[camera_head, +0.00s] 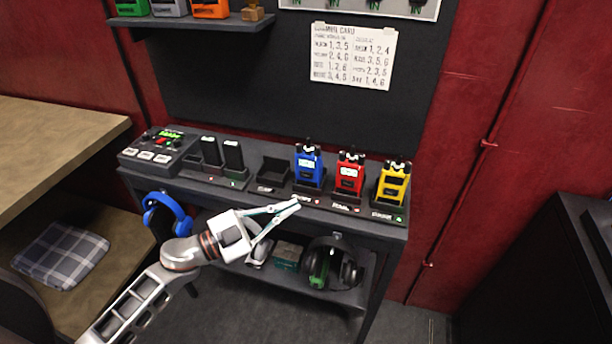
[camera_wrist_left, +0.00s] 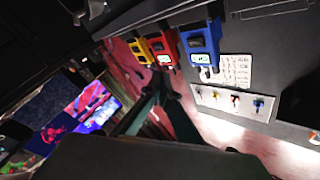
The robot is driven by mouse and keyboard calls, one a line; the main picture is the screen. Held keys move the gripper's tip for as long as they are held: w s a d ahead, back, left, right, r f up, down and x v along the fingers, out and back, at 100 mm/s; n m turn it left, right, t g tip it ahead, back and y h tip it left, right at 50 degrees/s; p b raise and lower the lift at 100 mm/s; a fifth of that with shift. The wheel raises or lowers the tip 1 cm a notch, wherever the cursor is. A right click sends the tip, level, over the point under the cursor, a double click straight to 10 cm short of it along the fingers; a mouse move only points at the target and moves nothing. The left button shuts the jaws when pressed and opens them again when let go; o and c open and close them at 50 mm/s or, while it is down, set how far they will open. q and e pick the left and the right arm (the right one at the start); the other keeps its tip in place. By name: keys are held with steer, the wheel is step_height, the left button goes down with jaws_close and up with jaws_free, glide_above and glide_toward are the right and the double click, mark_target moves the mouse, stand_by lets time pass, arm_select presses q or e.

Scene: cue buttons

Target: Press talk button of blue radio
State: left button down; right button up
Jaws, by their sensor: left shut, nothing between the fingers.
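The blue radio (camera_head: 308,168) stands upright in a charger dock on the dark shelf top, left of the red radio (camera_head: 349,175) and the yellow radio (camera_head: 392,183). The blue radio also shows in the left wrist view (camera_wrist_left: 201,42), rotated by the camera, with the red and yellow ones beside it. My left gripper (camera_head: 298,203) is shut and empty. Its tips appear in front of and slightly below the blue radio's dock; I cannot tell whether they touch anything. The talk button is too small to make out. My right gripper is not in view.
A control box (camera_head: 158,147) and two black handsets in docks stand left of an empty dock (camera_head: 271,173). Blue headphones (camera_head: 166,214) hang at the shelf's left side. A lower shelf holds black headphones (camera_head: 335,262). A paper card (camera_head: 353,56) is on the wall panel.

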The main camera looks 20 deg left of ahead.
mark_target(306, 175)
arm_select(q)
steer(key=w+b, duration=0.1)
steer(key=w, duration=0.5)
steer(key=shift+w+d+b, duration=0.1)
steer(key=shift+w+b, duration=0.15)
steer(key=shift+b, duration=0.05)
steer(key=shift+w, duration=0.6)
steer(key=shift+w, duration=0.15)
stand_by(0.6)
steer(key=shift+w, duration=0.3)
